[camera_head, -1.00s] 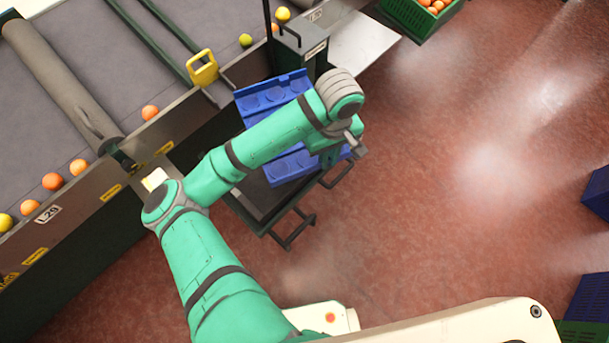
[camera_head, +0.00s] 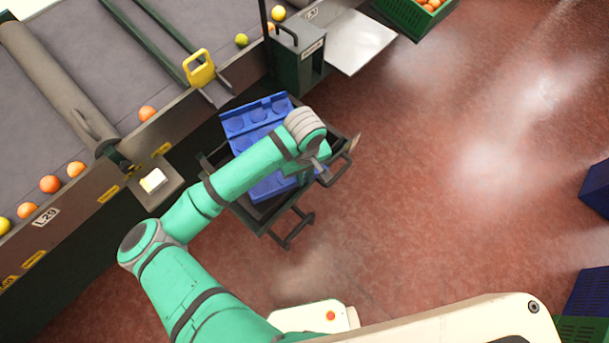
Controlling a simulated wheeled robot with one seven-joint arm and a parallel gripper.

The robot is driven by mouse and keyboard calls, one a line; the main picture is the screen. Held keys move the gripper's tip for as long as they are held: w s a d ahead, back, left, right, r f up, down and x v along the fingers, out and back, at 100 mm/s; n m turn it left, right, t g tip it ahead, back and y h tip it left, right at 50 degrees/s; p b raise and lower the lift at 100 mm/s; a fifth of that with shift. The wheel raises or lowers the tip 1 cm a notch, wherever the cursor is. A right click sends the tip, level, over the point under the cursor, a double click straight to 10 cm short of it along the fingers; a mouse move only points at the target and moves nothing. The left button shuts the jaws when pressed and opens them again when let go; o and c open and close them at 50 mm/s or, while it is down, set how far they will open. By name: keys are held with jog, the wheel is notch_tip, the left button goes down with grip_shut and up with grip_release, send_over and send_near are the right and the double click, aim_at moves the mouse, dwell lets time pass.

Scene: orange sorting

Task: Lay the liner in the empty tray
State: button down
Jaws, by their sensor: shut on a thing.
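The blue liner (camera_head: 239,124) with round pockets shows in the head view, partly hidden under my arm. It lies over a dark wheeled stand (camera_head: 265,222) with bar handles, beside the conveyor. My gripper (camera_head: 316,174) is at the liner's right side and is shut on it; its fingertips are mostly hidden by my wrist. I cannot make out a separate tray beneath the liner, nor tell whether the liner touches what is below.
The conveyor (camera_head: 60,105) with several oranges runs along the left. A dark post box (camera_head: 298,55) and a pale plate (camera_head: 360,42) stand behind the stand. A green crate of oranges (camera_head: 415,15) is at top right.

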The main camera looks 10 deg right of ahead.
jog(key=shift+s+f, duration=0.1)
jog(key=shift+f, duration=0.5)
jog(key=c, duration=1.8)
grip_release()
jog(key=shift+o, duration=0.2)
notch_tip(320, 180, up, 13)
